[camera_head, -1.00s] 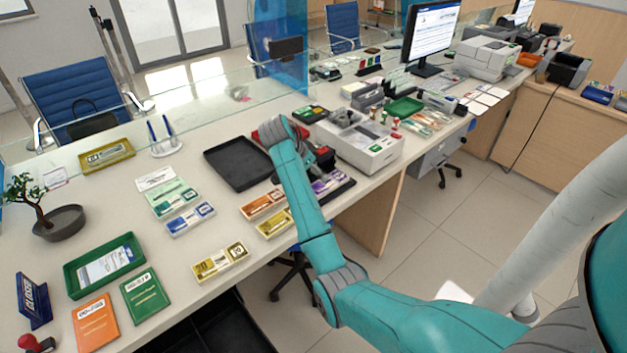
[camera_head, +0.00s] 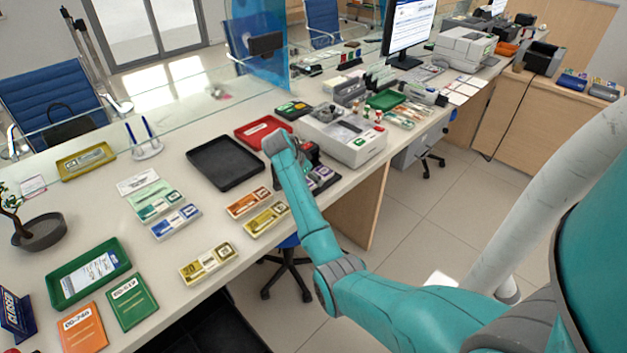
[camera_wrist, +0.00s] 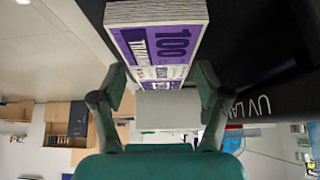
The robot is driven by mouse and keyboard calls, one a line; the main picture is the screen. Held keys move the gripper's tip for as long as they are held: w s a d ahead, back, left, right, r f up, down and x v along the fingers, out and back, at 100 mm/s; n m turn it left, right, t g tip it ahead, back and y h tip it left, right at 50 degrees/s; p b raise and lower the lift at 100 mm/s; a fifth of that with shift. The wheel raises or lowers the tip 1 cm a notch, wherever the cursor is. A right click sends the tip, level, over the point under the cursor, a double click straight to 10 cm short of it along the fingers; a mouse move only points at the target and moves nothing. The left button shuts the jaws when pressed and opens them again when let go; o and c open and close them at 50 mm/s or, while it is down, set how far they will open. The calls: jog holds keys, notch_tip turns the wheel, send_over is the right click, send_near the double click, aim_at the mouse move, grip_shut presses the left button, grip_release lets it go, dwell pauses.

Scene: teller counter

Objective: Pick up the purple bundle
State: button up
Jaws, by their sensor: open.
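The purple bundle (camera_wrist: 158,40) is a thick banknote stack with a white and purple face marked 100. In the wrist view it sits at top centre, with its lower end between the fingertips of my gripper (camera_wrist: 161,82). The fingers are spread, with a gap on either side of the bundle. In the head view the purple bundle (camera_head: 322,176) shows small beside the end of my arm. My arm partly hides my gripper there.
A black bar with UV LAMP lettering (camera_wrist: 262,104) lies close at right in the wrist view. In the head view a grey-white machine (camera_head: 345,137) stands behind the bundle, and orange (camera_head: 248,202) and yellow (camera_head: 266,219) bundles lie to the left. A black tray (camera_head: 225,163) is farther left.

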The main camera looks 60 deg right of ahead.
jog(key=shift+d+f, duration=0.1)
jog(key=shift+f, duration=0.15)
jog(key=c, duration=1.1)
notch_tip(320, 180, up, 10)
jog(key=shift+r, duration=0.1)
